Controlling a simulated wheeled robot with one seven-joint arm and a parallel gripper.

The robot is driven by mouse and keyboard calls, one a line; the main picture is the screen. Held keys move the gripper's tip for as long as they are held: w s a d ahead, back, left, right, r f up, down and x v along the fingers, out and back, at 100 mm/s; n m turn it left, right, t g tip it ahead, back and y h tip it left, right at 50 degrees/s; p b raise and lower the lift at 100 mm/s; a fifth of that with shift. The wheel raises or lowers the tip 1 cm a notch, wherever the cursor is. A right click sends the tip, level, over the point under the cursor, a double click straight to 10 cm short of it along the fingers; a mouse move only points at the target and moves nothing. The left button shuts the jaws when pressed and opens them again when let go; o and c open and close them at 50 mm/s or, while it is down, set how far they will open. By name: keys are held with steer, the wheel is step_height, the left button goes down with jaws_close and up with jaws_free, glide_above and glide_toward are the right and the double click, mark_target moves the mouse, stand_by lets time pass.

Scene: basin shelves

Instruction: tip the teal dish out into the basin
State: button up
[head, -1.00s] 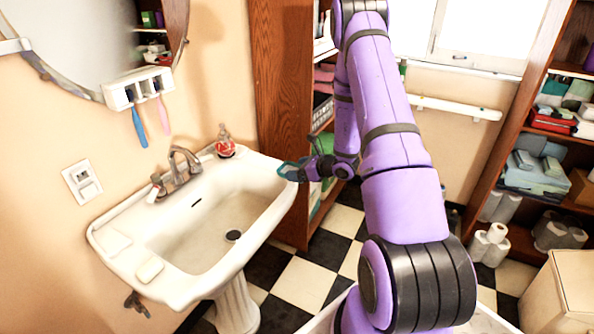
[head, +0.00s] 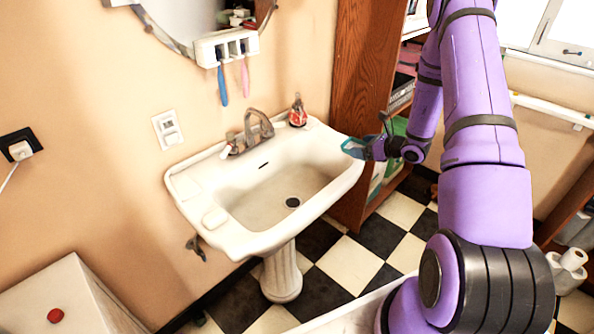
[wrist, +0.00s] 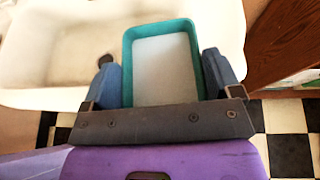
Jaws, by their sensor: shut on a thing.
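The teal dish (head: 353,147) is a small rectangular tray at the right end of the basin in the head view. The wrist view shows the dish (wrist: 128,65) from above, looking level, with a pale whitish inside; whether that is contents or its floor I cannot tell. My gripper (head: 366,148) is shut on the dish, with one dark blue finger at each side in the wrist view (wrist: 163,78). The white basin (head: 225,178) stands on a pedestal, its dark drain visible in the bowl. The basin (wrist: 40,97) fills the upper left of the wrist view.
A faucet (head: 255,130) and a red soap bottle (head: 298,114) stand on the basin's back edge. A wooden shelf unit (head: 362,95) rises close behind my gripper. A white cabinet (head: 90,290) with a red round thing (head: 55,315) is at lower left. The bowl is clear.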

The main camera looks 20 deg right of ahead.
steer(key=w+a+f+n+g+y, duration=0.3)
steer(key=w+a+n+g+y, duration=0.3)
steer(key=w+a+n+g, duration=0.4)
steer(key=shift+w+a+n+g, duration=0.3)
steer(key=shift+w+n+g, duration=0.9)
steer(key=shift+n+g, duration=2.25)
steer(key=shift+a+r, duration=0.1)
steer(key=shift+a, duration=0.05)
steer(key=shift+s+a+r+t+h, duration=0.25)
steer(key=shift+s+a+r+h, duration=0.05)
steer(key=shift+a+h, duration=0.35)
steer(key=shift+s+a+r+t+h, duration=0.2)
steer(key=shift+s+a+r+h, duration=0.1)
steer(key=shift+a+h, duration=0.35)
steer(key=shift+s+a+r+h, duration=0.1)
steer(key=shift+a+r+h, duration=0.05)
steer(key=shift+a+h, duration=0.15)
